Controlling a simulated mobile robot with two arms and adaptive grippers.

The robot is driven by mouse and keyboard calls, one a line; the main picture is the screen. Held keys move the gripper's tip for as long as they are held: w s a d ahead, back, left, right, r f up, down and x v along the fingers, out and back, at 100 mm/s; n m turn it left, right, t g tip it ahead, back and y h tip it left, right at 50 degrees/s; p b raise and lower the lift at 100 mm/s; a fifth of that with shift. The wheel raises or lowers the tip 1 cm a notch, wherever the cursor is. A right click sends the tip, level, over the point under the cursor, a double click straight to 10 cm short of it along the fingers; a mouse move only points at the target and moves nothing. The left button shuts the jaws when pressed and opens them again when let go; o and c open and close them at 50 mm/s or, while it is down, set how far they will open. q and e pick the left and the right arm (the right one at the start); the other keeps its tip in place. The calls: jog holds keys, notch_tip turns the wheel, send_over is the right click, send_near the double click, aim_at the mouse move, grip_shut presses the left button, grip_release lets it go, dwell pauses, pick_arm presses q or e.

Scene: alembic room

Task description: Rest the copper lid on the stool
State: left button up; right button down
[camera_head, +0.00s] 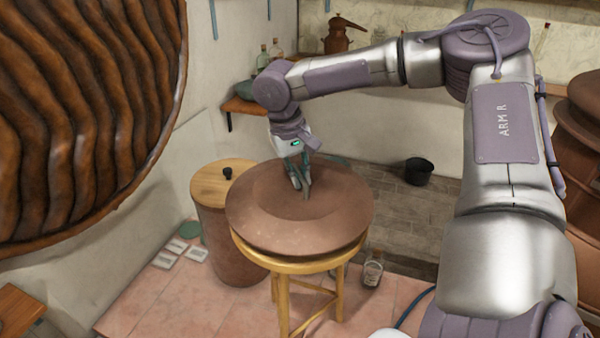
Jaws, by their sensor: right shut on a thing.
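The copper lid (335,215), a wide reddish-brown disc, sits over the wooden stool (284,302) and covers most of its seat. The seat's front rim and legs show below the lid. The lid appears to touch the stool or hover very close to it; I cannot tell which. My right gripper (303,192) reaches down to the middle of the lid and is shut on it, with the grip point partly hidden by the fingers. My left gripper is out of view.
A brown drum with a wooden top (212,180) and dark knob stands just left of the stool. A glass bottle (373,268) stands on the pink tiles at right. A black bucket (418,171) stands behind.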

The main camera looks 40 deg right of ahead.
jog(key=shift+r, duration=0.2)
jog(key=shift+r+p, duration=0.15)
jog(key=shift+p, duration=0.2)
jog(key=shift+f, duration=0.25)
jog(key=shift+f+b, duration=0.45)
jog(key=shift+f, duration=0.2)
jog(key=shift+f, duration=0.15)
dwell(0.8)
jog(key=c, duration=1.1)
grip_release()
jog(key=shift+a, duration=0.1)
jog(key=shift+c, duration=0.2)
